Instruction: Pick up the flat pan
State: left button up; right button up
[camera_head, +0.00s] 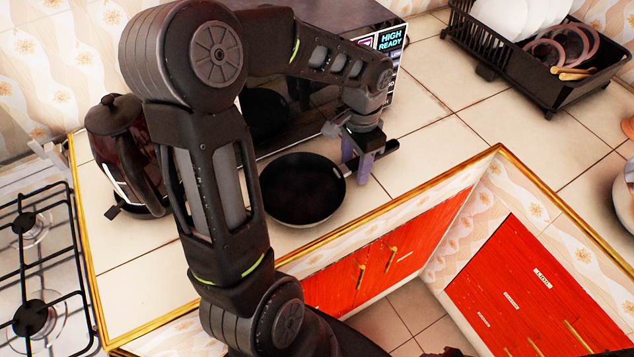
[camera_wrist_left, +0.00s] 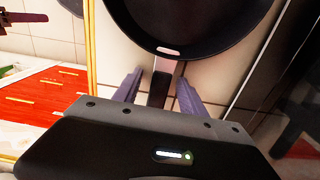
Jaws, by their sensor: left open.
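The flat pan (camera_head: 302,189) is black with a light rim and lies on the tiled counter in front of the microwave. Its black handle (camera_head: 379,154) points right and slightly back. My left gripper (camera_head: 357,172) is at the handle, pointing down, with its purple fingers on either side of it. In the left wrist view the pan (camera_wrist_left: 195,22) fills the top, and its handle (camera_wrist_left: 160,88) runs down between the two open fingers (camera_wrist_left: 158,92). There are gaps between the handle and the fingers.
A dark microwave (camera_head: 398,62) stands behind the pan. A kettle (camera_head: 127,150) stands to the left, beside the gas stove (camera_head: 38,270). A black dish rack (camera_head: 545,88) is at the back right. The counter's gold-trimmed edge (camera_head: 410,204) is close in front.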

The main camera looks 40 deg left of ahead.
pick_arm(q)
jog(key=shift+c, duration=0.6)
grip_shut()
dwell(0.8)
